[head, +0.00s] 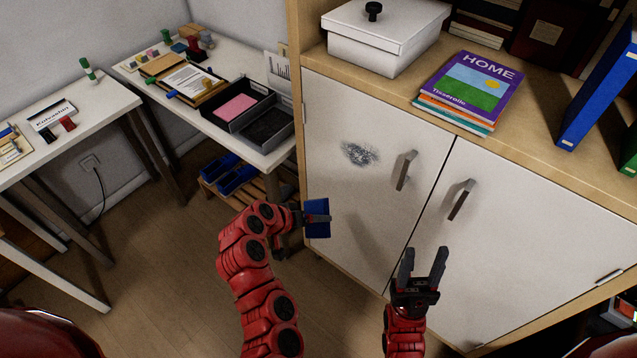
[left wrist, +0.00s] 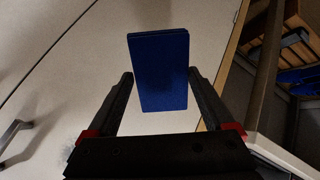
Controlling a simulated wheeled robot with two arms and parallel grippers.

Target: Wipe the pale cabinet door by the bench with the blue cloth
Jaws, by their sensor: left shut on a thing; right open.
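The blue cloth (head: 318,229) is a flat folded block, upright in front of the left edge of the pale cabinet door (head: 345,197). My left gripper (head: 316,217) is shut on it. In the left wrist view the cloth (left wrist: 160,75) stands between the fingers of my left gripper (left wrist: 160,82), with the pale door behind it. Whether the cloth touches the door I cannot tell. A dark speckled smudge (head: 359,153) marks the door, above and to the right of the cloth. My right gripper (head: 425,266) is open and empty, in front of the doors low at the centre right.
Two door handles (head: 406,170) (head: 461,199) stick out near the gap between the doors. The bench (head: 285,154) with black trays (head: 262,120) stands left of the cabinet. Books (head: 470,92) and a white box (head: 387,38) are on the cabinet shelf. Floor is free at the lower left.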

